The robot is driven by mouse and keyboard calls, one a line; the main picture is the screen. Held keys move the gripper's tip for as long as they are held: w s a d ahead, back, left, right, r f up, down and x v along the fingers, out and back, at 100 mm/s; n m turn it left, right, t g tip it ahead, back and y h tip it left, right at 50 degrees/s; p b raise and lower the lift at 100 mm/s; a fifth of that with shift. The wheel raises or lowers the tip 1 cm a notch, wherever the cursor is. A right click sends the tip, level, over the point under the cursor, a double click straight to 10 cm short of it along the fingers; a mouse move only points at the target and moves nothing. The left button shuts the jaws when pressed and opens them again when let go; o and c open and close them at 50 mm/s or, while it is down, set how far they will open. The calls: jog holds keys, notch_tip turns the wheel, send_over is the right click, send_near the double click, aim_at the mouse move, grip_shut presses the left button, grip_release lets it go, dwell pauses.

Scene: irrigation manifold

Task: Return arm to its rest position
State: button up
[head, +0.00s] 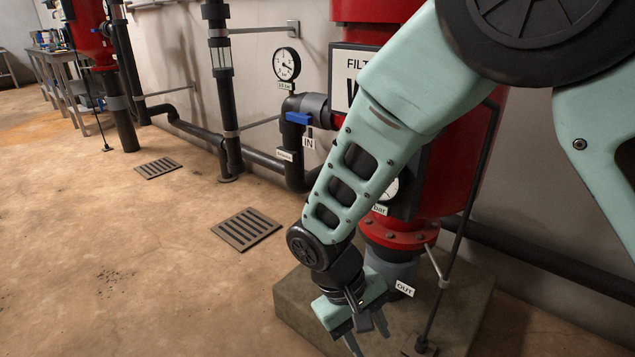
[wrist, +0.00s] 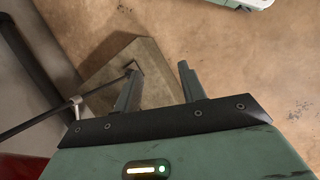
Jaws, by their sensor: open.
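My gripper (head: 358,338) hangs low at the bottom of the head view, in front of the red filter tank (head: 452,165) and over the concrete plinth (head: 300,300). In the wrist view the two fingers of my gripper (wrist: 157,90) stand apart with nothing between them. The plinth's corner (wrist: 150,55) and the floor show beyond the fingertips. My arm crosses the head view from upper right to lower middle and hides part of the tank and its sign.
A blue-handled valve (head: 298,118) marked IN and a pressure gauge (head: 287,64) are on the pipes behind. A thin dark rod (head: 455,240) stands right of my gripper. Floor grates (head: 245,228) lie to the left, where the floor is clear. A workbench (head: 62,75) is far left.

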jog(key=s+d+r+n+t+y, duration=0.1)
jog(key=s+d+r+y, duration=0.2)
jog(key=s+r, duration=0.35)
jog(key=s+d+r+n+t+y, duration=0.1)
jog(key=s+d+r+y, duration=0.15)
jog(key=s+r, duration=0.4)
notch_tip(320, 180, up, 40)
jog(key=w+p, duration=0.1)
jog(key=p, duration=3.7)
jog(key=shift+d+f, duration=0.25)
jog(key=shift+h, duration=0.25)
